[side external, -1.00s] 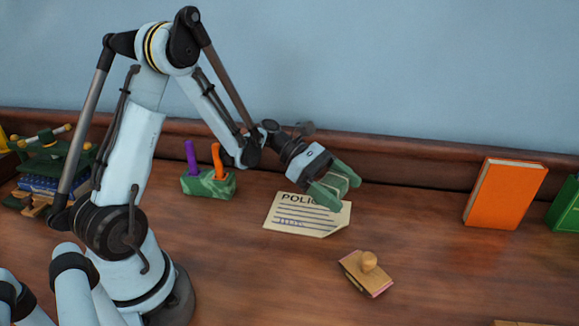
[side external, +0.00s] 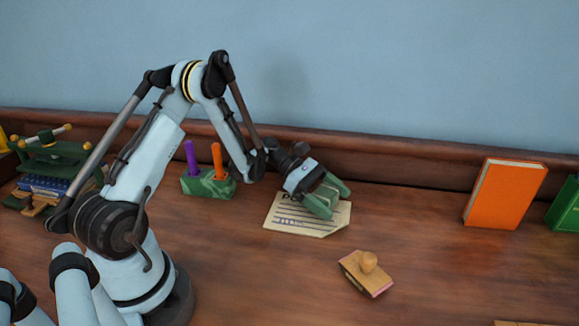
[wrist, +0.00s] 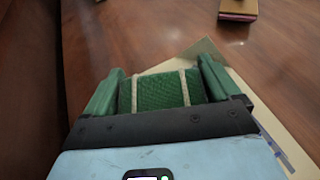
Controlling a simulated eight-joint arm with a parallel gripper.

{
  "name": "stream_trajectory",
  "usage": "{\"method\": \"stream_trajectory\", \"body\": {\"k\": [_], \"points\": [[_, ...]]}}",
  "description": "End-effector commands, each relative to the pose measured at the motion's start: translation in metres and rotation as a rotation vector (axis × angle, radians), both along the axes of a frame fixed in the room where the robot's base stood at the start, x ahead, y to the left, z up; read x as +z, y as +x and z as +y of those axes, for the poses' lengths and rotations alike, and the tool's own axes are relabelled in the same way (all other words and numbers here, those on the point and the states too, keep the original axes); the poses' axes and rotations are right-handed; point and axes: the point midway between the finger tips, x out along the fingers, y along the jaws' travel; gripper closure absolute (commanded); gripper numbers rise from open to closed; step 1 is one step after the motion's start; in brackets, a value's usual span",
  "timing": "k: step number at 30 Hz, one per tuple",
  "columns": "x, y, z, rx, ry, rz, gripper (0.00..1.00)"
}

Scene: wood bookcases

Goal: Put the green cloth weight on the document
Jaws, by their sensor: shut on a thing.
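The green cloth weight (wrist: 158,92) has a quilted surface and two pale bands. It sits between the green fingers of my gripper (side external: 335,200), which is shut on it and tilted downward. In the side view the weight is mostly hidden by the fingers. The document (side external: 285,222), a cream sheet with printed lines and a partly covered heading, lies flat on the desk under my gripper. It also shows beneath and to the right of the weight in the wrist view (wrist: 285,140). I cannot tell whether the weight touches the paper.
A wooden stamp (side external: 367,272) lies in front of the document. A green marbled holder (side external: 208,183) with purple and orange sticks stands behind left. An orange book (side external: 504,194) stands at right beside a green one (side external: 566,207). The desk between stamp and orange book is clear.

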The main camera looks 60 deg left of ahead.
Motion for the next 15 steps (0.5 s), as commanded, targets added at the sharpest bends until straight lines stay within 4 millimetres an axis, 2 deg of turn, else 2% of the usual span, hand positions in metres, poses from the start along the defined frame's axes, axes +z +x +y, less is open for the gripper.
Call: {"method": "stream_trajectory", "body": {"k": [10, 11, 12, 15], "points": [[-0.0026, 0.0001, -0.0002, 0.000, -0.002, -0.001, 0.64], [-0.0028, 0.0001, -0.0001, 0.000, 0.000, 0.000, 0.06], [-0.0026, 0.0000, -0.0001, 0.000, 0.000, 0.000, 0.00], [-0.0026, 0.0000, -0.0001, 0.000, 0.000, 0.000, 0.00]]}}
